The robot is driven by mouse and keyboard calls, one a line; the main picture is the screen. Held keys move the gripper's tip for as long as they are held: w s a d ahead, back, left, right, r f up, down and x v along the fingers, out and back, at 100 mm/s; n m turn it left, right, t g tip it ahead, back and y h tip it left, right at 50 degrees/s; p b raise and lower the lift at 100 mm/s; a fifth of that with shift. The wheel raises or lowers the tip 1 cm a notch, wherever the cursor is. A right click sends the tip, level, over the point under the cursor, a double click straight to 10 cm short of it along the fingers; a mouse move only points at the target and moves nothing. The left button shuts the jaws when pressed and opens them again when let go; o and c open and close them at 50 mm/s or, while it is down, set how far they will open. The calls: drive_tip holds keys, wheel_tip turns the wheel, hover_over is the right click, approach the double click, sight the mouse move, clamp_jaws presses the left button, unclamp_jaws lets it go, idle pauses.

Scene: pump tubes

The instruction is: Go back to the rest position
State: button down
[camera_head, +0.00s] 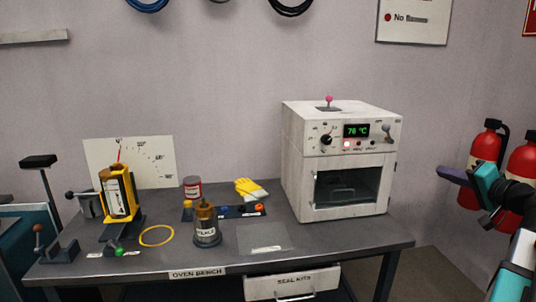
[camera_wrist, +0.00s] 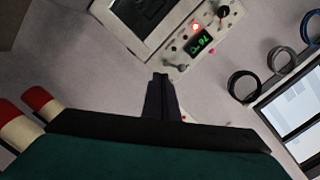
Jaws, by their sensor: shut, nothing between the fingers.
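My gripper (camera_head: 455,175) is at the right side of the head view, raised in the air to the right of the oven and in front of the fire extinguishers. In the wrist view its dark fingers (camera_wrist: 160,82) are together, with nothing between them. The white oven (camera_head: 345,212) stands on the right part of the bench, its door closed and its display reading 76 °C. In the wrist view the oven (camera_wrist: 125,15) appears tilted at the top, beyond the fingertips and apart from them.
The dark bench (camera_head: 160,262) holds a yellow device (camera_head: 118,196), a yellow ring (camera_head: 157,236), a brass-topped pot (camera_head: 206,224), a red can (camera_head: 193,188) and yellow gloves (camera_head: 250,189). A drawer labelled SEAL KITS (camera_head: 293,284) is below. Red fire extinguishers (camera_head: 485,148) are close behind my gripper.

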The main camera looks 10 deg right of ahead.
drive_tip(key=w+a+f+n+g+y+p, duration=0.1)
drive_tip(key=w+a+f+g, duration=0.15)
drive_tip(key=a+f, duration=0.6)
drive_tip(key=w+a+f+g+y+p, duration=0.1)
drive_tip(key=w+a+f+g, duration=0.15)
drive_tip(key=f, duration=1.15)
drive_tip(key=w+a+f+n+g+y+p, duration=0.1)
drive_tip(key=w+a+f+g, duration=0.15)
drive_tip(key=a+f, duration=0.6)
drive_tip(key=s+a+f+n+g, duration=0.1)
drive_tip(key=a+f+g, duration=0.15)
drive_tip(key=f, duration=0.45)
drive_tip(key=s+a+f+g, duration=0.15)
drive_tip(key=a+f, duration=0.25)
drive_tip(key=f, duration=0.4)
drive_tip(key=s+a+f+n+g+p, duration=0.3)
drive_tip(key=s+a+f+g, duration=0.3)
drive_tip(key=s+a+f, duration=0.85)
drive_tip(key=s+a+f+n+g+h, duration=0.1)
drive_tip(key=s+f+n+g+h, duration=0.1)
drive_tip(key=s+f, duration=0.3)
drive_tip(key=s+a+f+n+g+h+p, duration=0.1)
drive_tip(key=s+f, duration=0.5)
drive_tip(key=s, duration=0.8)
drive_tip(key=shift+s+a+n+g+h+p, duration=0.2)
drive_tip(key=shift+a+n+g+h+p, duration=0.1)
drive_tip(key=shift+n+g+h, duration=0.35)
